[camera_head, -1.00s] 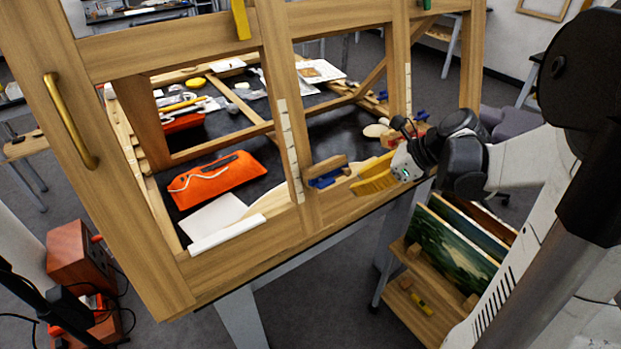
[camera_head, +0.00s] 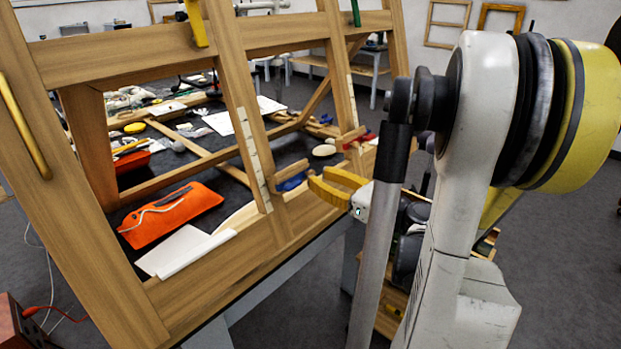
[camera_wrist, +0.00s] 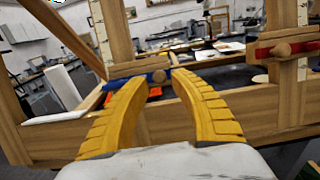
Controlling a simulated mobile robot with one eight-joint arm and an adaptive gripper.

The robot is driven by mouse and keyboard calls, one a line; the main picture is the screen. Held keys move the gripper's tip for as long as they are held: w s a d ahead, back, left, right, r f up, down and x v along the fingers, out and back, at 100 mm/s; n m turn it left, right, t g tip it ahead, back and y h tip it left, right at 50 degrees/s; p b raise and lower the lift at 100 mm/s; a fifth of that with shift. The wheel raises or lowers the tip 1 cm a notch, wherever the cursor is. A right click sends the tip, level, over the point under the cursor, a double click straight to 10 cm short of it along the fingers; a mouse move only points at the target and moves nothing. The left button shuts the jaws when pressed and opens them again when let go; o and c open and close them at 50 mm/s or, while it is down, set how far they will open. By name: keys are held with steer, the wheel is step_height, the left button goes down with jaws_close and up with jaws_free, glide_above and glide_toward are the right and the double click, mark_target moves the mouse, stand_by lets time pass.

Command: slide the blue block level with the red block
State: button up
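The blue block (camera_wrist: 146,78) sits low on a wooden upright with a white scale strip (camera_wrist: 101,38). A round wooden knob (camera_wrist: 160,76) shows at its front, and a wooden bar lies just above it. The red block (camera_wrist: 270,52), also with a wooden knob, sits higher in the wrist view on the upright to the right. In the head view the blue block (camera_head: 291,182) and red block (camera_head: 367,138) are partly hidden. My gripper (camera_wrist: 160,79) is open, its yellow fingertips either side of the knob. I cannot tell whether they touch it.
The wooden frame (camera_head: 115,55) stands tilted over a dark table. An orange pouch (camera_head: 172,213), white sheets (camera_head: 172,250) and tools lie behind it. A yellow piece (camera_head: 196,22) and a green piece (camera_head: 355,12) are on the upper rail.

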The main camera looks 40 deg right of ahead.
mark_target(313, 172)
steer(key=shift+w+a, duration=0.15)
steer(key=shift+w, duration=1.45)
jaws_close()
steer(key=shift+w+r, duration=0.1)
steer(key=shift+r, duration=0.3)
jaws_free()
steer(key=s, duration=1.2)
steer(key=shift+d, duration=0.45)
